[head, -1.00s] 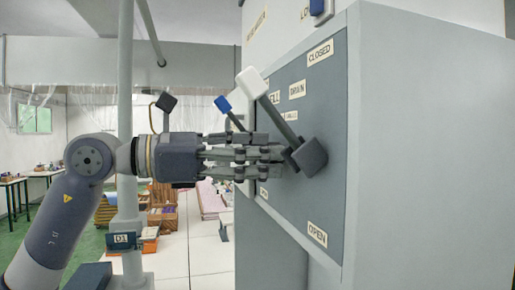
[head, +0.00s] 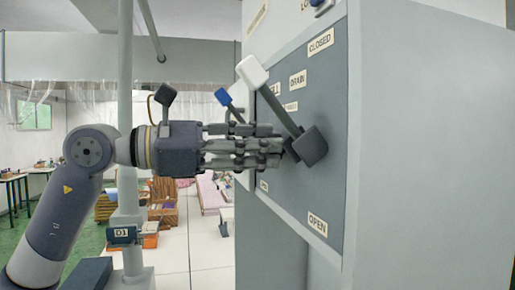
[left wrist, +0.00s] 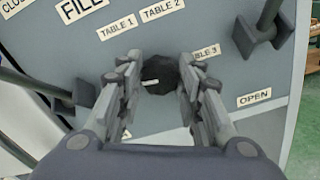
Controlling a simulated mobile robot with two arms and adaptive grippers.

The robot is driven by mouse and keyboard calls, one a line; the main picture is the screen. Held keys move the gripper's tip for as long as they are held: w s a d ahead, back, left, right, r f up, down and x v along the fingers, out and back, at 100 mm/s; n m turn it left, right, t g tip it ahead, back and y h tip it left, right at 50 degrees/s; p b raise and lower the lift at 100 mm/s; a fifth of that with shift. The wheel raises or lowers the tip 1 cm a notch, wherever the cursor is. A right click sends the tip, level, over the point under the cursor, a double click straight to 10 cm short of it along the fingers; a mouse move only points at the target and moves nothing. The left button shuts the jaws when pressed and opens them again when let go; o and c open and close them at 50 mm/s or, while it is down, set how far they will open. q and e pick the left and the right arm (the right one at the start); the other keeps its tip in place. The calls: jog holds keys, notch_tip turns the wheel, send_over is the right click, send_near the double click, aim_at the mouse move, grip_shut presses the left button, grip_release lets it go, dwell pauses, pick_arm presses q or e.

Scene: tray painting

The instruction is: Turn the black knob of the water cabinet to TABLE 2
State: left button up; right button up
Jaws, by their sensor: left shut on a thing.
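The water cabinet's dark panel (head: 325,185) faces left in the head view. The black knob (left wrist: 171,73) is in the middle of the left wrist view, with a short white pointer on its left side. The pointer is aimed left, away from the TABLE 2 label (left wrist: 163,9), which is above the knob beside the TABLE 1 label (left wrist: 117,27). The TABLE 3 label (left wrist: 207,52) is partly hidden at right. My left gripper (head: 278,153) is at the panel, its fingers shut on the knob from both sides. In the head view the fingers and a lever hide the knob.
A white-tipped lever (head: 275,95) on a dark block stands out close to my left fingers. A blue-tipped lever (head: 223,97) is behind them. A pale post (head: 126,70) rises near my left arm. Tables and boxes are far behind.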

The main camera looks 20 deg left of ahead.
pick_arm(q)
jog(key=m+b, duration=0.1)
jog(key=m, duration=0.6)
jog(key=m+b, duration=0.1)
jog(key=m, duration=0.6)
jog(key=m+b, duration=0.2)
jog(key=m, duration=0.5)
jog(key=shift+f+m, duration=0.3)
jog(key=shift+f, duration=0.1)
jog(key=shift+d, duration=0.1)
jog(key=o, duration=1.1)
jog(key=shift+c, duration=0.2)
jog(key=shift+s, duration=0.1)
jog(key=v, duration=1.2)
